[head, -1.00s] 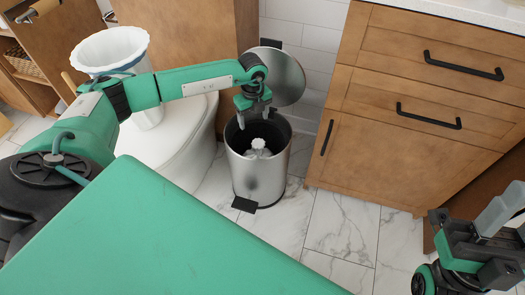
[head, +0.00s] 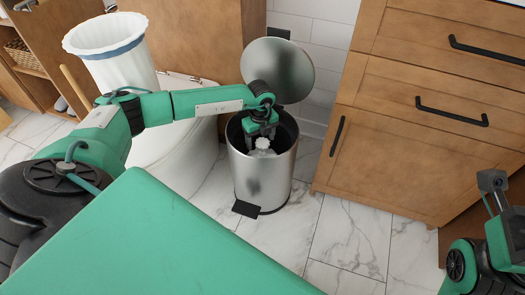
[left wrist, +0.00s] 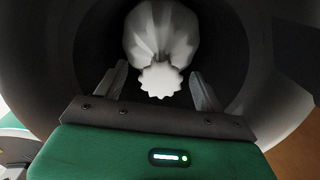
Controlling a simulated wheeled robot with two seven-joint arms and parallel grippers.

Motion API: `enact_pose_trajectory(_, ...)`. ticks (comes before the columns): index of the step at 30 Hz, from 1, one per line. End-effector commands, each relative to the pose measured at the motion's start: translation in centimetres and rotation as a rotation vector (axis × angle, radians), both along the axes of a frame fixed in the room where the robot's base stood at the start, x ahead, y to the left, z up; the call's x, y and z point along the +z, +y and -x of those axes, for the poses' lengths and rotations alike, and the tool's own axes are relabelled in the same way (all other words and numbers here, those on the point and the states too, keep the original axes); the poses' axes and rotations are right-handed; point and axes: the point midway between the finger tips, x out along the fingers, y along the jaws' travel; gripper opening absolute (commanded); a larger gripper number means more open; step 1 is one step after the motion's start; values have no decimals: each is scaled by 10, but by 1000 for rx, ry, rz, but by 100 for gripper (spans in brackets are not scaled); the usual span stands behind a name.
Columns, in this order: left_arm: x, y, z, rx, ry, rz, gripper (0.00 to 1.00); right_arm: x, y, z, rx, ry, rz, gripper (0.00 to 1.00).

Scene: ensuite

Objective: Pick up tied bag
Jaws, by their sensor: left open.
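The tied bag (head: 263,151) is white with a gathered, frilled top and sits inside the open steel pedal bin (head: 262,177). My left gripper (head: 262,136) reaches down into the bin's mouth, just above the bag. In the left wrist view the bag (left wrist: 162,35) shows pale against the dark inside of the bin. Its frilled knot lies between the two open fingers of my left gripper (left wrist: 159,75), with dark gaps on both sides. The bag's lower part is hidden. Part of my right arm shows at the lower right; its fingers are not clear.
The bin's round lid (head: 277,70) stands raised behind my left gripper. A wooden cabinet (head: 400,140) with black handles is to the right. A white toilet (head: 180,150) and a white pleated container (head: 115,50) are to the left. Marble floor (head: 345,235) is clear in front.

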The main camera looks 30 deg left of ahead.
Motion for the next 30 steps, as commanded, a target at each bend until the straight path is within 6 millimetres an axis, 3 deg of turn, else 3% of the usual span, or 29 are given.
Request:
enact_pose_trajectory(18, -53, -6, 0, 2, 0, 0, 71, 8, 15, 8, 48, -67, 5, 36)
enact_pose_trajectory(27, -55, -7, 0, 1, -1, 0, 71, 11, 15, 8, 50, -71, 4, 36)
enact_pose_trajectory(28, -55, -7, 0, 1, -1, 0, 69, 11, 15, 8, 50, -71, 4, 36)
enact_pose_trajectory(30, -55, -7, 0, 1, -1, 0, 55, 11, 15, 8, 50, -71, 4, 36)
